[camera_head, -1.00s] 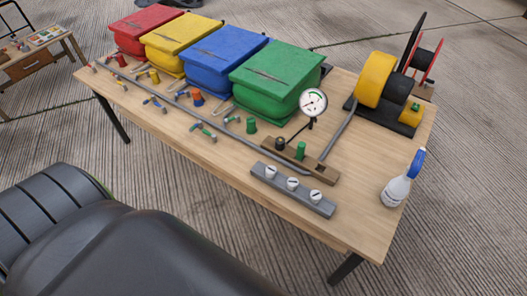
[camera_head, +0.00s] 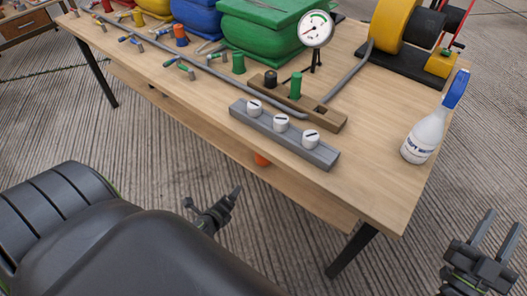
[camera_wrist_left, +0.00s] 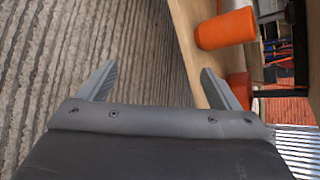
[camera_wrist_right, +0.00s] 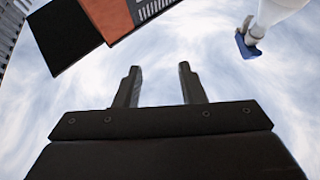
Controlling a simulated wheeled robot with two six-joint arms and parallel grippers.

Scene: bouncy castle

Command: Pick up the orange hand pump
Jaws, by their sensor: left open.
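An orange object (camera_head: 262,159), possibly the hand pump, shows as a small patch below the table's front edge in the head view; the table hides most of it. In the left wrist view an orange cylinder (camera_wrist_left: 226,29) lies beyond the right finger, with a second orange part (camera_wrist_left: 238,88) behind that fingertip. I cannot tell whether they are one object. My left gripper (camera_head: 212,197) is open and empty, in front of the table and below its top. My right gripper (camera_head: 503,220) is open and empty, right of the table's near corner.
A table leg (camera_head: 352,252) stands between my grippers. The floor in front is clear.

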